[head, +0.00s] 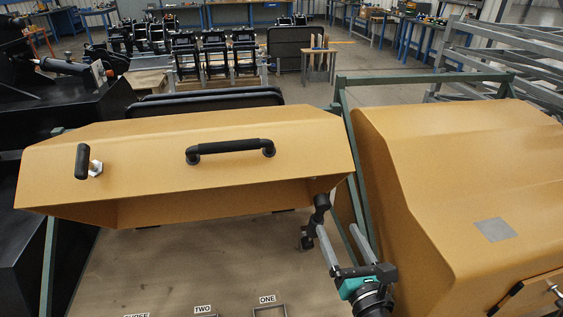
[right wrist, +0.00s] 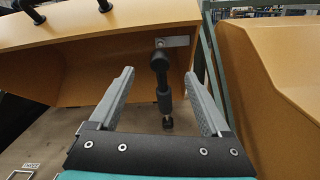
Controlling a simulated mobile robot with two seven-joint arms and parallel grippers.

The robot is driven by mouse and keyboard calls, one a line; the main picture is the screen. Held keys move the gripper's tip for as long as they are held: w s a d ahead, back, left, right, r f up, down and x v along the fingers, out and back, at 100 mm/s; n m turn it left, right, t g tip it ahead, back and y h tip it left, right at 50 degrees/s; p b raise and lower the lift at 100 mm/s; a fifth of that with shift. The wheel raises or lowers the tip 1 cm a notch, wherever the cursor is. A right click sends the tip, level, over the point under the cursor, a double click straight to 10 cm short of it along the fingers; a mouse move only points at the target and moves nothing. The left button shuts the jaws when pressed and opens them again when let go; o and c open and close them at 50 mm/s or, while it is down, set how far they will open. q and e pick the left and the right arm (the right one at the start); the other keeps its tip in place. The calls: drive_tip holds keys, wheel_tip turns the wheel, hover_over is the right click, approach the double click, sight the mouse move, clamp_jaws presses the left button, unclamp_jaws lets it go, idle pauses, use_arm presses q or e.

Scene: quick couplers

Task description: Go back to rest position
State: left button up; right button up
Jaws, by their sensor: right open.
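My right gripper (head: 338,231) comes up from the lower right of the head view, its grey fingers apart. In the right wrist view the open right gripper (right wrist: 158,76) shows both fingers. A black jointed rod-like part (head: 319,212) hangs by the right end of the raised orange cover (head: 120,150). In the right wrist view this black part (right wrist: 162,80) appears between the fingers, with gaps to both sides; it hangs below a small metal plate (right wrist: 176,41). I cannot tell how far beyond the fingertips it is. My left gripper is not in view.
The cover carries a black handle (head: 230,147). Labels ONE (head: 267,299) and TWO (head: 202,309) mark frames on the panel below. Another orange housing (head: 450,190) stands close on the right, beside a green frame post (head: 352,175). Workbenches stand far behind.

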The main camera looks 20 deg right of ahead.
drive_tip(key=s+a+f+n+g+y, duration=0.1)
drive_tip(key=a+f+n+g+y, duration=0.2)
drive_tip(key=f+n, duration=1)
drive_tip(key=s+a+f+n+g, duration=0.2)
drive_tip(key=s+f+n, duration=0.4)
drive_tip(key=f, duration=0.3)
drive_tip(key=s+a+f+n+g+y, duration=0.1)
drive_tip(key=s+f+n+g, duration=0.3)
drive_tip(key=f, duration=0.5)
drive_tip(key=s+a+f+n+g, duration=0.3)
drive_tip(key=s+f+n, duration=0.5)
drive_tip(key=f+n, duration=0.1)
drive_tip(key=shift+s+a+n+y, duration=0.2)
drive_tip(key=shift+a+n+y, duration=0.1)
drive_tip(key=shift+a+n, duration=0.15)
drive_tip(key=s+f+n+g, duration=0.1)
drive_tip(key=s+n, duration=0.2)
drive_tip(key=s, duration=0.1)
drive_tip(key=s+f+n+g, duration=0.2)
drive_tip(key=s+n, duration=0.1)
drive_tip(key=s, duration=0.1)
drive_tip(key=s+f+n+g, duration=0.1)
drive_tip(key=s+f+n, duration=0.1)
drive_tip(key=s+n, duration=0.2)
drive_tip(key=shift+d+h, duration=0.4)
drive_tip(key=shift+c, duration=0.7)
drive_tip(key=shift+s+g, duration=0.15)
drive_tip(key=shift+g, duration=0.15)
drive_tip(key=shift+c, duration=1.4)
